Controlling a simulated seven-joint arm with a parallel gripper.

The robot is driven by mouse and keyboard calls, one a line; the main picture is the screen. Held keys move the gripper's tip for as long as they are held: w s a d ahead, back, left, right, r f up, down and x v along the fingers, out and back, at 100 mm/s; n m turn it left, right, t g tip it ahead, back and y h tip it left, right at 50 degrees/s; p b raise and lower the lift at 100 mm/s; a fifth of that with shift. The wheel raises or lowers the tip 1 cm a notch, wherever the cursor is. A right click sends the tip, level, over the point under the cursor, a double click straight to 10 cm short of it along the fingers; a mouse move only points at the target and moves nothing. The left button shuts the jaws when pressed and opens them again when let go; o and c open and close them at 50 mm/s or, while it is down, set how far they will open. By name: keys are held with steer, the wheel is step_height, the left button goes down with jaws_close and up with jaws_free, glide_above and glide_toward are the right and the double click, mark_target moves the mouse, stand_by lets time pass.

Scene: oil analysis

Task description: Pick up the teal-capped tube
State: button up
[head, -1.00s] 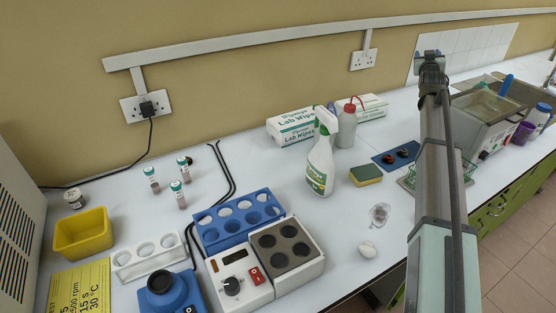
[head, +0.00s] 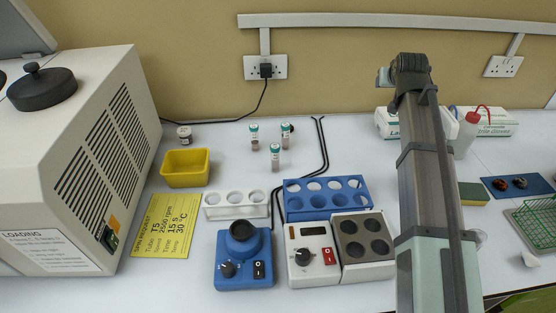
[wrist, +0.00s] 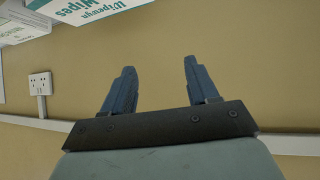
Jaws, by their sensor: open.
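Three small tubes with teal caps stand upright on the white bench in the head view: one at the left (head: 254,138), one at the right (head: 285,137) and one nearer the front (head: 275,158). They have pale labels and are apart from each other. My gripper (wrist: 159,68) is open and empty in the wrist view, with its two blue-grey fingers spread before the wall. In the head view my raised arm is right of the tubes, well away from them; the fingers cannot be made out there.
A white rack (head: 236,211), blue rack (head: 327,208), blue mixer (head: 243,275) and heating block (head: 317,262) stand in front of the tubes. A yellow bin (head: 186,168) and large machine (head: 75,165) are left. Black cables (head: 322,150) run right of the tubes.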

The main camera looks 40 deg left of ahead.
steer(key=s+a+f+n+g, duration=0.1)
steer(key=s+a+g, duration=0.1)
steer(key=s+a, duration=0.5)
steer(key=s+a+f+n+g, duration=0.1)
steer(key=s+a+f+g, duration=0.15)
steer(key=s, duration=0.85)
steer(key=n+g+h, duration=0.1)
steer(key=n+g, duration=0.1)
glide_toward(276, 150)
steer(key=shift+g, duration=0.25)
steer(key=shift+w+x, duration=0.15)
steer(key=shift+x, duration=2.2)
steer(key=shift+w+x, duration=0.15)
steer(key=shift+x, duration=2.2)
steer(key=shift+w+x, duration=0.15)
steer(key=shift+x, duration=2.2)
steer(key=shift+a+r, duration=0.1)
steer(key=shift+r, duration=0.05)
steer(key=c, duration=1)
steer(key=shift+r, duration=0.15)
